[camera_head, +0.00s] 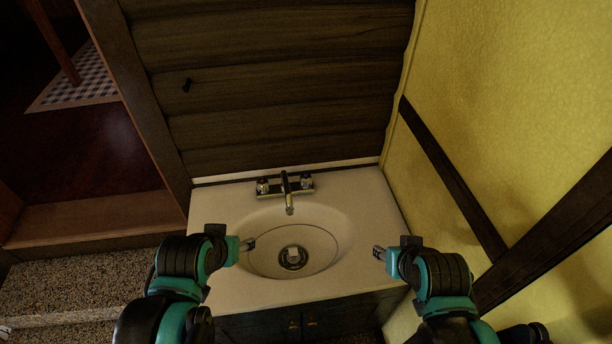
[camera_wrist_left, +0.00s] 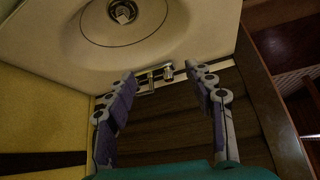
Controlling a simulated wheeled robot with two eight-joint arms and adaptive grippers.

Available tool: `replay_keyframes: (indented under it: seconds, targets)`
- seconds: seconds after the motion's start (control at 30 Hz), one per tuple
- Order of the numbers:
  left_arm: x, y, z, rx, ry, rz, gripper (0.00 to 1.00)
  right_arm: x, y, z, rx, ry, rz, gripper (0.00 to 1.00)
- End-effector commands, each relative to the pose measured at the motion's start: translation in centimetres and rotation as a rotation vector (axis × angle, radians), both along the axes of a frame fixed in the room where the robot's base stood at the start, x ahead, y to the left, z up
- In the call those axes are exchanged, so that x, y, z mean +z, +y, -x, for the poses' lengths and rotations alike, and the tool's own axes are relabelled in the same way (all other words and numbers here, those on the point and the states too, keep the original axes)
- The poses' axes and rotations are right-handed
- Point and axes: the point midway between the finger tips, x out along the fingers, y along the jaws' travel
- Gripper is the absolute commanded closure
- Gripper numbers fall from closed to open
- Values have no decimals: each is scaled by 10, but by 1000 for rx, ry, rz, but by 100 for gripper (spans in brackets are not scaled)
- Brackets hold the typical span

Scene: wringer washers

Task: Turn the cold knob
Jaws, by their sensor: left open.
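A chrome faucet (camera_head: 286,190) stands at the back of a white sink, its spout pointing to the front. It has a left knob (camera_head: 262,187) and a right knob (camera_head: 306,182); I cannot tell for sure which is cold. My left gripper (camera_head: 249,243) is over the sink's left rim, in front of and below the left knob, touching neither knob. In the left wrist view its fingers (camera_wrist_left: 162,77) are spread and empty; a chrome knob (camera_wrist_left: 168,73) shows between them, farther off. My right gripper (camera_head: 379,252) is by the sink's right side; its jaws are too small to read.
The white sink counter (camera_head: 225,205) has an oval basin with a drain (camera_head: 293,257). A wooden plank wall (camera_head: 270,100) rises behind it. A yellow wall (camera_head: 500,90) bounds the right side. The space above the basin is free.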

Motion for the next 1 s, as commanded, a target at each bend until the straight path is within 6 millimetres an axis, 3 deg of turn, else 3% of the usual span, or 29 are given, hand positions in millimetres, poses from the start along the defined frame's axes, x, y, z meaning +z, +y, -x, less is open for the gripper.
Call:
replay_keyframes:
  seconds: [0.23, 0.5, 0.77, 1.0]
  targets:
    - [47, -14, -64, -49, 93, -10, 46, 13, 0, 0, 0, 0, 0, 60]
    - [69, -38, -150, -111, 213, -28, 46, 25, 0, 0, 0, 0, 0, 60]
    - [56, -68, -233, -169, 328, -46, 46, 36, 0, 0, 0, 0, 0, 60]
    - [14, -100, -299, -225, 434, -66, 46, 47, 0, 0, 0, 0, 0, 60]
